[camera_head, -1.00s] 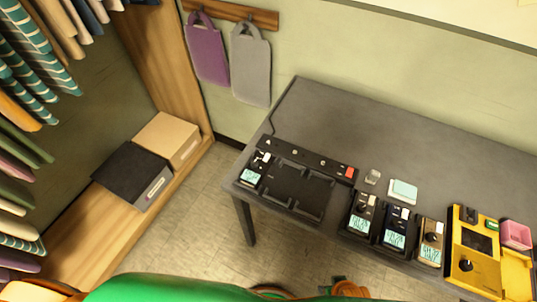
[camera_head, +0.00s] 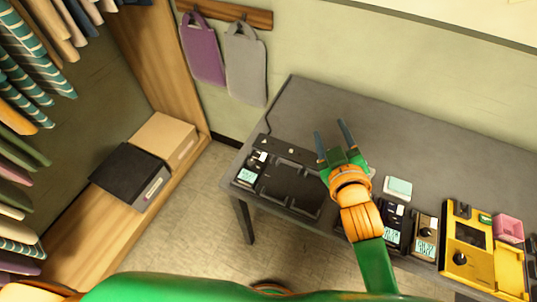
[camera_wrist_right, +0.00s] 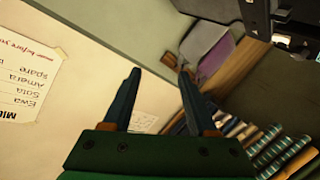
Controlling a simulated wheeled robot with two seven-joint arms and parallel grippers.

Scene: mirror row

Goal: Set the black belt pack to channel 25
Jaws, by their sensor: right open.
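Several belt packs with pale displays stand on the grey table in the head view. One dark pack (camera_head: 250,170) sits at the left end of the black charger (camera_head: 290,188). Another dark pack (camera_head: 392,232) stands in the front row, partly behind my right arm, next to a tan pack (camera_head: 425,237). The pack left of these is mostly hidden by my arm. I cannot tell which is the black one, nor read the channel numbers. My right gripper (camera_head: 331,134) is open and empty above the table, fingers towards the wall; it also shows in the right wrist view (camera_wrist_right: 159,80).
A yellow device (camera_head: 470,258) and a pink box (camera_head: 508,228) stand at the table's right. A pale block (camera_head: 398,187) lies behind the packs. The back of the table is clear. In the wrist view, a written list (camera_wrist_right: 28,75) hangs on the wall.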

